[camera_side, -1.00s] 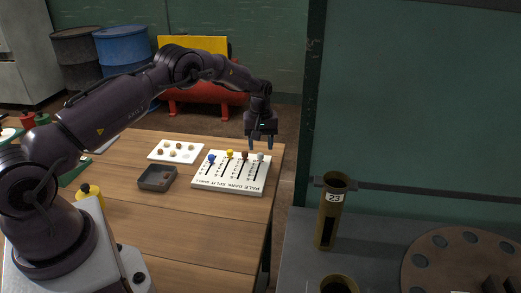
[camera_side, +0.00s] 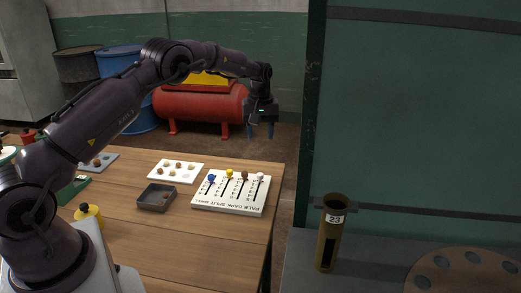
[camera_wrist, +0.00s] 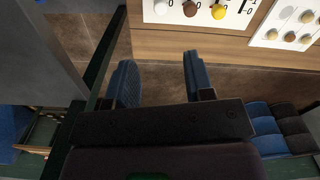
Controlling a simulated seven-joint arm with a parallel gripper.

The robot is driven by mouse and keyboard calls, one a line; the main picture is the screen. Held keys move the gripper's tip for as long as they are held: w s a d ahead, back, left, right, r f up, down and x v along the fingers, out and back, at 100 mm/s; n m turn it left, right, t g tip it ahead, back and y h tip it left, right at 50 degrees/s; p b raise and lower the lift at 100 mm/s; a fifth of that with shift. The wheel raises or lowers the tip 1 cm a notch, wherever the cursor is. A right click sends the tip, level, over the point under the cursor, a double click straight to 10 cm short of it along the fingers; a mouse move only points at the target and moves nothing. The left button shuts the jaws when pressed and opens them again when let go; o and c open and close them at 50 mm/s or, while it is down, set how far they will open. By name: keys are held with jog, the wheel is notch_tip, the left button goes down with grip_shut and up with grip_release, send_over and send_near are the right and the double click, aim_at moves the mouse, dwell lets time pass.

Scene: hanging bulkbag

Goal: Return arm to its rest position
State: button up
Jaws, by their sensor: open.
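My gripper (camera_side: 261,131) hangs in the air above and behind the far right corner of the wooden table, with its blue-grey fingers pointing down. In the wrist view the two fingers of my gripper (camera_wrist: 160,82) are apart with nothing between them. My arm reaches up from the left and bends over toward the gripper. The gripper is clear of the white slider board (camera_side: 230,205), which lies flat on the table with blue, yellow, brown and pale knobs. The board's edge also shows at the top of the wrist view (camera_wrist: 200,25).
A white tray (camera_side: 165,179) with small round pieces and a dark grey box (camera_side: 148,207) lie on the table (camera_side: 190,250). A brass tube marked 23 (camera_side: 329,240) stands on a grey bench at right. A green panel edge (camera_side: 316,100) rises right of the gripper.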

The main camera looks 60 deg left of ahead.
jog(key=s+d+r+m+t, duration=0.2)
jog(key=s+d+r+m, duration=0.2)
jog(key=s, duration=0.7)
jog(key=s+d+r+m+t, duration=0.1)
jog(key=s+d+r+m, duration=0.3)
jog(key=s+d+r, duration=0.4)
jog(key=s+d+r+m+t, duration=0.2)
jog(key=s+d+r, duration=0.5)
jog(key=s, duration=0.7)
jog(key=shift+d+m+t, duration=0.15)
jog(key=shift+m+t, duration=0.15)
jog(key=shift+m, duration=0.6)
jog(key=shift+s, duration=0.1)
